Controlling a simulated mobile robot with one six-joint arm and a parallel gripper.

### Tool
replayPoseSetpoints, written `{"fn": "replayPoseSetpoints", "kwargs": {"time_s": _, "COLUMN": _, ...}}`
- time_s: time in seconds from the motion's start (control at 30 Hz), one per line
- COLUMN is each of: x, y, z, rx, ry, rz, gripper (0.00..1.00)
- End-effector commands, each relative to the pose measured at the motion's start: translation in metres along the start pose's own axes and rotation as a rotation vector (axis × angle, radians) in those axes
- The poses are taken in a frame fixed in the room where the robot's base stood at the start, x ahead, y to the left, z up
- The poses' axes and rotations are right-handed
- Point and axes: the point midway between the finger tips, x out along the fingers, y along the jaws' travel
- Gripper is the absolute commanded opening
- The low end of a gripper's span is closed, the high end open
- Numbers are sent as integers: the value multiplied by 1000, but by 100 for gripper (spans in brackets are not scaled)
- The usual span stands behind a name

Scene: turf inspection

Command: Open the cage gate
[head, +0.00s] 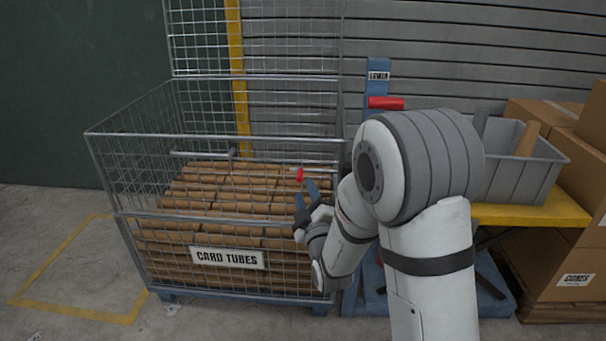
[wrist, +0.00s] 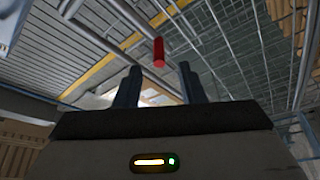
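The wire-mesh cage (head: 226,292) stands left of my arm and is filled with brown card tubes (head: 205,205). The gate (head: 215,136) appears to be its upper front mesh panel, upright and in line with the lower front panel. A grey bar handle (head: 203,153) shows near its top. A small red piece (head: 299,174), perhaps the latch, is at the right part of the front. My gripper (head: 308,198) is just below it, fingers pointing up. In the wrist view the fingers (wrist: 157,84) are apart and empty, with the red piece (wrist: 158,52) beyond the gap; contact is not visible.
A "CARD TUBES" sign (head: 228,258) hangs on the lower front. A yellow bench (head: 530,212) with a grey bin (head: 520,165) stands right, beside cardboard boxes (head: 560,270). A blue post (head: 378,75) stands behind my arm. Floor is clear at left.

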Motion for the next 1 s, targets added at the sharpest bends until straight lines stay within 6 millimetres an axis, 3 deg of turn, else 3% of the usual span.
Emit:
{"fn": "replayPoseSetpoints", "kwargs": {"time_s": 0.2, "x": 37, "y": 0, "z": 2, "rx": -1, "ry": -1, "rz": 4, "gripper": 36}}
{"fn": "replayPoseSetpoints", "kwargs": {"time_s": 0.4, "x": 59, "y": 1, "z": 3, "rx": -1, "ry": -4, "rz": 3, "gripper": 36}}
{"fn": "replayPoseSetpoints", "kwargs": {"time_s": 0.77, "x": 65, "y": 2, "z": 4, "rx": -1, "ry": -7, "rz": 2, "gripper": 35}}
{"fn": "replayPoseSetpoints", "kwargs": {"time_s": 1.0, "x": 65, "y": 2, "z": 4, "rx": -1, "ry": -7, "rz": 3, "gripper": 16}}
